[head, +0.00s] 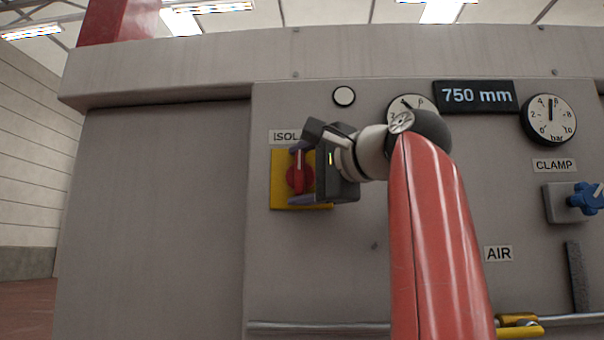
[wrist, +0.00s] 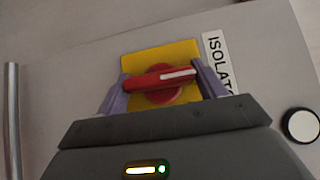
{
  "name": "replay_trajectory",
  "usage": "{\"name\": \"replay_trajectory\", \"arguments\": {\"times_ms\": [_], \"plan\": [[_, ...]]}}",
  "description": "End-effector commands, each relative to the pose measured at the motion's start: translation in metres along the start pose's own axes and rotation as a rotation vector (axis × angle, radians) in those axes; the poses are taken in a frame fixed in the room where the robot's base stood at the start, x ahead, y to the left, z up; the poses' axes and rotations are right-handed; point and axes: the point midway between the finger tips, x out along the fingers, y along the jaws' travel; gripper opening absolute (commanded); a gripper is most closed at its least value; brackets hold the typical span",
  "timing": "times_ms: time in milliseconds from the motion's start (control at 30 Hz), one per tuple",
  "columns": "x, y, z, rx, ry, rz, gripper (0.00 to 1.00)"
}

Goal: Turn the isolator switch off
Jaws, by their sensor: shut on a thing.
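The isolator switch is a red rotary handle (head: 300,175) on a yellow plate (head: 282,203), on the grey machine panel under a partly hidden label. In the head view the handle stands about upright. In the wrist view the red handle (wrist: 160,78) has a white mark at its right end and lies across the yellow plate (wrist: 155,55). My gripper (head: 304,174) is at the switch, its purple fingers at either end of the handle. In the wrist view my gripper (wrist: 161,86) is shut on the handle.
An ISOLATOR label (wrist: 217,65) is beside the plate. A white round button (head: 344,96) sits above right of the switch. Gauges (head: 549,119), a 750 mm display (head: 476,96) and a blue clamp handle (head: 586,199) are to the right. The panel left of the switch is bare.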

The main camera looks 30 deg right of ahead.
Motion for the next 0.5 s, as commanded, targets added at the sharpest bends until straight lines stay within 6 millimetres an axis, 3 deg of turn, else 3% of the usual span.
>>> {"name": "replay_trajectory", "arguments": {"times_ms": [500], "plan": [[-0.0023,-0.0021,0.0028,-0.023,0.003,0.005,0.46]]}}
